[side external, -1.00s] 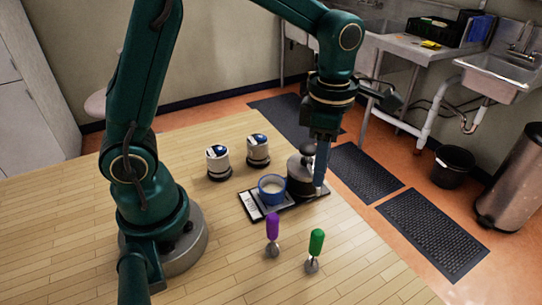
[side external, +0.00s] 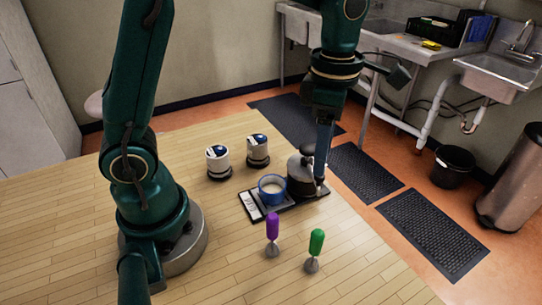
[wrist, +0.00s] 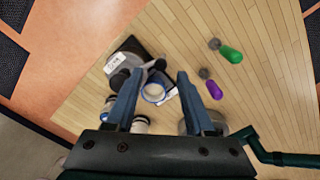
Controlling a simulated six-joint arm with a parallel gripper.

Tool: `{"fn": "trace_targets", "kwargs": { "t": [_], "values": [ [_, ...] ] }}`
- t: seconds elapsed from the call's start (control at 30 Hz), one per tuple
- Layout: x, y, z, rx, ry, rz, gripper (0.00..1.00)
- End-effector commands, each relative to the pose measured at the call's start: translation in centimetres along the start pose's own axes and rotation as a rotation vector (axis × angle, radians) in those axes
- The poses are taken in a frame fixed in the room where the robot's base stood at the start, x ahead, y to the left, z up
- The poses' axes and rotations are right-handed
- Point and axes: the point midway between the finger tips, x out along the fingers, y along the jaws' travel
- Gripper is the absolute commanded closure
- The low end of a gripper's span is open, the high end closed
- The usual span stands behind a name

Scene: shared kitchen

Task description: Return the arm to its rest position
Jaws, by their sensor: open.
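The pot also shows there, next to the left finger (wrist: 118,76). A blue cup with pale contents (side external: 271,188) stands beside the pot on a black tray with a white label (side external: 252,209). The cup shows just beyond and between the fingers in the wrist view (wrist: 154,92). I cannot tell whether a finger touches the pot.
Two white-and-dark canisters, (side external: 217,161) and (side external: 258,151), stand behind the tray. The wooden table's (side external: 380,275) front right is clear. A sink counter (side external: 400,45) lies beyond the table.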

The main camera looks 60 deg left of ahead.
Motion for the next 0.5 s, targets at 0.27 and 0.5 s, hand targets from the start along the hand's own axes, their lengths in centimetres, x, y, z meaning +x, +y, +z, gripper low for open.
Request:
{"fn": "trace_targets", "kwargs": {
  "t": [0.27,0.5],
  "values": [
    [-1.7,0.0,0.0,0.000,0.000,0.000,0.46],
    [-1.8,0.0,-0.1,-0.002,-0.002,0.002,0.46]
  ]
}}
